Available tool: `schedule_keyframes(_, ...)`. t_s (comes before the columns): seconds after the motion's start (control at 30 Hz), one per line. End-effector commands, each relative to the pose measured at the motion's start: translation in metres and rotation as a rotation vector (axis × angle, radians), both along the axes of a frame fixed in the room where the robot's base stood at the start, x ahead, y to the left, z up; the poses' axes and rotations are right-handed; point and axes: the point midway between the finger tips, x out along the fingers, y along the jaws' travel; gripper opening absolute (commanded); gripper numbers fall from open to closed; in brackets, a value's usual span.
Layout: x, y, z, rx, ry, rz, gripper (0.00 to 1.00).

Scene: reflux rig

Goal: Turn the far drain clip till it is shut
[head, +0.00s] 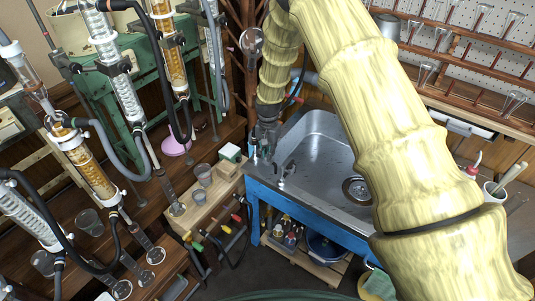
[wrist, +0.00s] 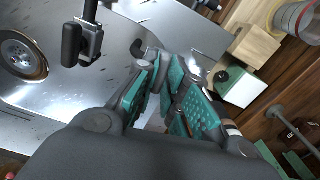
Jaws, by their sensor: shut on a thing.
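My gripper (head: 263,148) is at the far left corner of the sink, above its rim. In the wrist view its teal-padded fingers (wrist: 168,75) are closed together on a small part, likely the far drain clip, which they mostly hide. A grey curved piece (wrist: 139,48) shows just beyond the fingertips. The clip's exact angle cannot be told. Another dark fitting with a black handle (wrist: 72,45) stands apart from the fingers at the upper left of the wrist view. In the head view small fittings (head: 283,179) stand on the sink's left rim.
The steel sink (head: 318,150) has a round drain (head: 356,190). A wooden block (wrist: 256,46) and a green-and-white box (wrist: 238,87) are close to the right of my fingers. A bench (head: 190,222) with cups, and glass columns with hoses (head: 120,85), stand to the left.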

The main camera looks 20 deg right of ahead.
Motion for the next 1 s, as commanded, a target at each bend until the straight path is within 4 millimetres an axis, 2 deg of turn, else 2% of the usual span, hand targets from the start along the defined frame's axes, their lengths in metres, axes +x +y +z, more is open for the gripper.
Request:
schedule_keyframes(0.4, -0.0010, -0.0014, -0.0007, -0.002, 0.002, -0.186, 0.00)
schedule_keyframes(0.93, -0.0014, -0.0017, -0.0008, -0.001, 0.003, -0.211, 0.00)
schedule_keyframes(0.97, -0.0014, -0.0017, -0.0008, -0.001, 0.003, -0.211, 0.13)
schedule_keyframes(1.0, -0.0014, -0.0017, -0.0009, -0.001, 0.003, -0.211, 0.21)
